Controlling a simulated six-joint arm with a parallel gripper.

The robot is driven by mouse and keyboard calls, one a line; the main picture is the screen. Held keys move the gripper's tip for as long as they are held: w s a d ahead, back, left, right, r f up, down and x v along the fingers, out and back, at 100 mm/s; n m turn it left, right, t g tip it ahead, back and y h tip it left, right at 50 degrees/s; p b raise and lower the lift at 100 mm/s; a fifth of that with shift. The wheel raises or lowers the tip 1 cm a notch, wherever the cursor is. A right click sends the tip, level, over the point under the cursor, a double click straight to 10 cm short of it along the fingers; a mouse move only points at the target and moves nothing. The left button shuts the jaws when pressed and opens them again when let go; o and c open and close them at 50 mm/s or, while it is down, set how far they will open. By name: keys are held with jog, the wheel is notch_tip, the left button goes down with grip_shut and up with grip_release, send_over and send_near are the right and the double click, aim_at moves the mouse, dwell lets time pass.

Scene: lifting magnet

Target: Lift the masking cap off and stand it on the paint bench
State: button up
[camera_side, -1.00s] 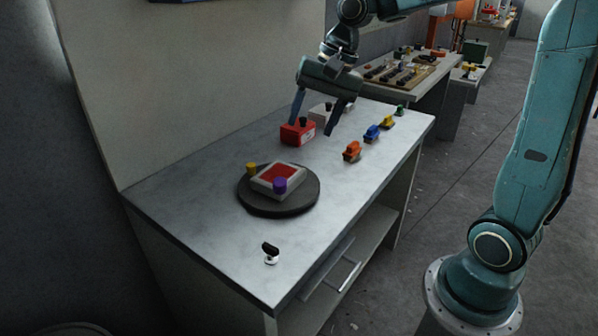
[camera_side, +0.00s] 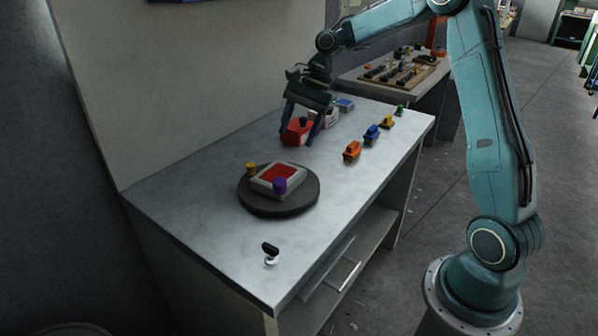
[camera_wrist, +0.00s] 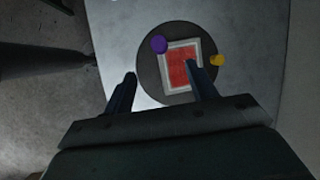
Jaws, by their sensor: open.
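A dark round turntable (camera_side: 250,205) stands on the bench and carries a pale square part with a red face (camera_side: 278,174). A purple cap (camera_side: 280,186) and a yellow cap (camera_side: 251,169) sit at its edges. Both also show in the wrist view, purple (camera_wrist: 159,45) and yellow (camera_wrist: 217,60). I cannot tell which is the masking cap. My gripper (camera_side: 298,138) is open, its fingers on either side of a red block (camera_side: 299,127) with a black knob, in the side view. Whether they touch it is unclear. The wrist view shows no block between the fingers.
Small orange (camera_side: 351,151), blue (camera_side: 371,133), yellow (camera_side: 387,121) and green (camera_side: 400,110) pieces line the bench's right side. A pale box (camera_side: 329,115) stands behind my gripper. A small black-topped piece (camera_side: 270,252) is at the front. The bench (camera_side: 190,205) is clear left of the turntable.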

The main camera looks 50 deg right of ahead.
send_near(280, 181)
jog(key=shift+x, duration=2.5)
jog(key=shift+w+d, duration=0.1)
jog(key=shift+x, duration=2.6)
jog(key=c, duration=1)
jog(key=shift+c, duration=0.2)
jog(key=shift+r, duration=0.15)
notch_tip(280, 181, up, 20)
